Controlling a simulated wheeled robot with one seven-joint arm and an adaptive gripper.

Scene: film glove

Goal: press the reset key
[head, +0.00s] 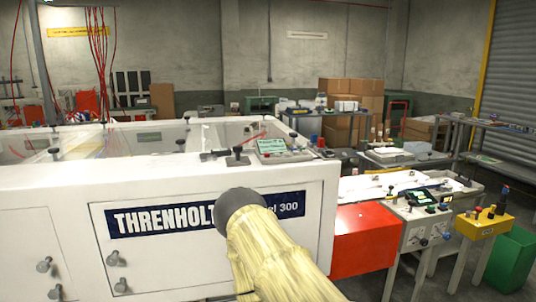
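I cannot pick out a reset key by any label; the controls are too small to read. A panel with a small dark screen and several buttons (430,198) stands right of the white machine. A yellow box (482,227) with red and dark knobs on top stands farther right. A pale green panel (283,148) lies on the machine's top edge. My arm, in a wrinkled yellowish cover (268,252) with a dark grey rounded end, rises from the bottom middle and hides part of the machine's nameplate. No gripper fingers show.
The white machine (70,195), lettered THRENHOL and 300, fills the left and middle. A red box (364,240) juts out at its right end. A green bin (512,262) stands at the lower right. Cardboard boxes (345,92) are stacked behind. Some floor shows between the stands.

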